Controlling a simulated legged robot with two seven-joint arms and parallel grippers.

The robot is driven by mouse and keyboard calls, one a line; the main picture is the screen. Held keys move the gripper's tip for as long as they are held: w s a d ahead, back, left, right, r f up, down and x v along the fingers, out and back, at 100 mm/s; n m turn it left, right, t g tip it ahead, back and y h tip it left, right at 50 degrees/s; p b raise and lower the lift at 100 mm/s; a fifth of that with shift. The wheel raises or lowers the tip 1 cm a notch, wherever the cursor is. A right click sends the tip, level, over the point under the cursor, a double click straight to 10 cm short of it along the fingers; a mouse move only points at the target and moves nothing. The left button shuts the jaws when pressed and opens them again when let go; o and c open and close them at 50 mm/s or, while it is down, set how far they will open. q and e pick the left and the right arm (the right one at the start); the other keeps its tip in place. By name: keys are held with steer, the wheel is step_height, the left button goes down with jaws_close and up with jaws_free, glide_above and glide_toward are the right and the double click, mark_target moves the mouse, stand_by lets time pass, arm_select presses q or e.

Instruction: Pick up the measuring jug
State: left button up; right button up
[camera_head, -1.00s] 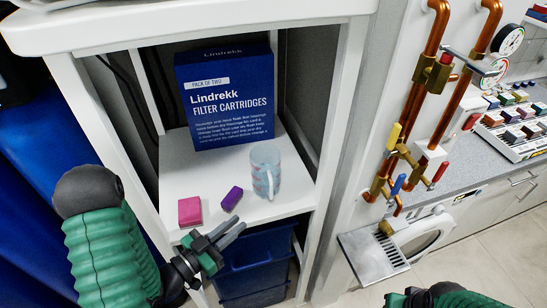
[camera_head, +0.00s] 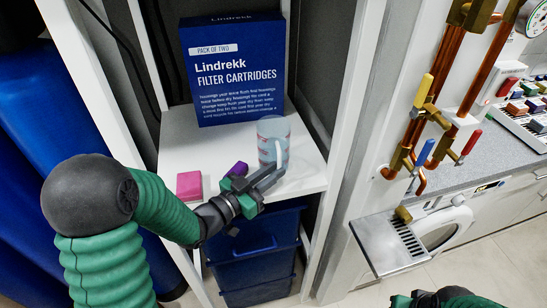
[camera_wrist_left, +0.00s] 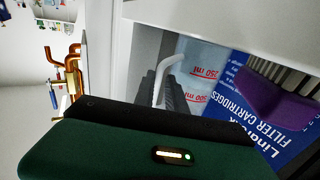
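The measuring jug (camera_head: 271,133) is clear with red markings and stands upright on the white shelf (camera_head: 225,150), its handle facing the front. My left gripper (camera_head: 280,173) is at the jug's front, fingers spread a little and pointing toward the handle. In the left wrist view the white handle (camera_wrist_left: 165,78) shows between the dark fingers (camera_wrist_left: 160,95), and the jug's wall (camera_wrist_left: 200,72) is behind them. I cannot tell whether the fingers touch the handle. Part of my right arm shows at the bottom right, but its fingers do not.
A blue filter cartridge box (camera_head: 235,80) stands behind the jug. Blue bins (camera_head: 255,255) are below the shelf. Copper pipes (camera_head: 455,100) are at the right.

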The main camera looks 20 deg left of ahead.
arm_select(q)
steer(key=x, duration=0.5)
steer(key=shift+w+d, duration=0.25)
steer(key=shift+s+a, duration=0.1)
jaws_close()
stand_by(0.9)
